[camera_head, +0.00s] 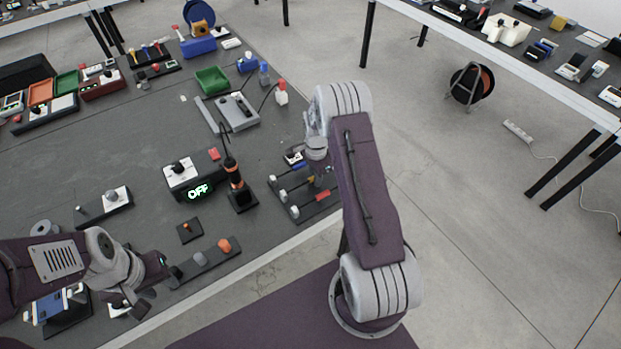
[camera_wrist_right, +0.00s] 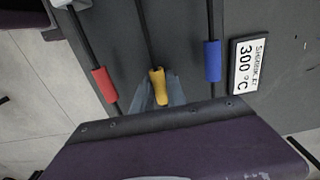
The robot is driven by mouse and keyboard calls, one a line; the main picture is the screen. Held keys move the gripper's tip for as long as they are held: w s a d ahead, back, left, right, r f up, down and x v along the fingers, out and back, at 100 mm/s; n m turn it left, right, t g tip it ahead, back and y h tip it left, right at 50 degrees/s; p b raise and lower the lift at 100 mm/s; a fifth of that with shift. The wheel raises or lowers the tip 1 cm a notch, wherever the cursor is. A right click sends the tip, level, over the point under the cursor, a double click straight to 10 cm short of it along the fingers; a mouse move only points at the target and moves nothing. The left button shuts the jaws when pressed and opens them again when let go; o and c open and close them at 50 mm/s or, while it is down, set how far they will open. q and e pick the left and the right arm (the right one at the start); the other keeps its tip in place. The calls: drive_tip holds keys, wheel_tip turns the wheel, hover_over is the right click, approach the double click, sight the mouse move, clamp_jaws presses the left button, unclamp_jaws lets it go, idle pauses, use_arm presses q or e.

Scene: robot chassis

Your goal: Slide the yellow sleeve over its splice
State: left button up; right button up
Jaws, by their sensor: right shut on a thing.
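The yellow sleeve (camera_wrist_right: 158,86) sits on the middle dark wire in the right wrist view, between the two fingers of my right gripper (camera_wrist_right: 158,92), which is shut on it. In the head view my right gripper (camera_head: 321,178) is over the splice board, and its arm hides part of the board. The middle white splice (camera_head: 283,195) shows to the left of the gripper, apart from it. The yellow sleeve's splice is outside the right wrist view. My left gripper (camera_head: 158,274) is at lower left over the bench; its opening is unclear.
A red sleeve (camera_wrist_right: 104,84) and a blue sleeve (camera_wrist_right: 212,61) flank the yellow one on parallel wires. A white temperature label (camera_wrist_right: 248,65) lies beside them. A black holder with an orange-banded tool (camera_head: 240,195) and a box reading OFF (camera_head: 198,190) stand left of the board.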

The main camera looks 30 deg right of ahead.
sight(330, 176)
drive_tip(key=shift+w+d, duration=0.15)
drive_tip(key=shift+d, duration=1.4)
drive_tip(key=shift+w+d, duration=0.1)
drive_tip(key=shift+d, duration=1.4)
drive_tip(key=o, duration=0.6)
wheel_tip(330, 176, up, 7)
drive_tip(key=p, duration=0.5)
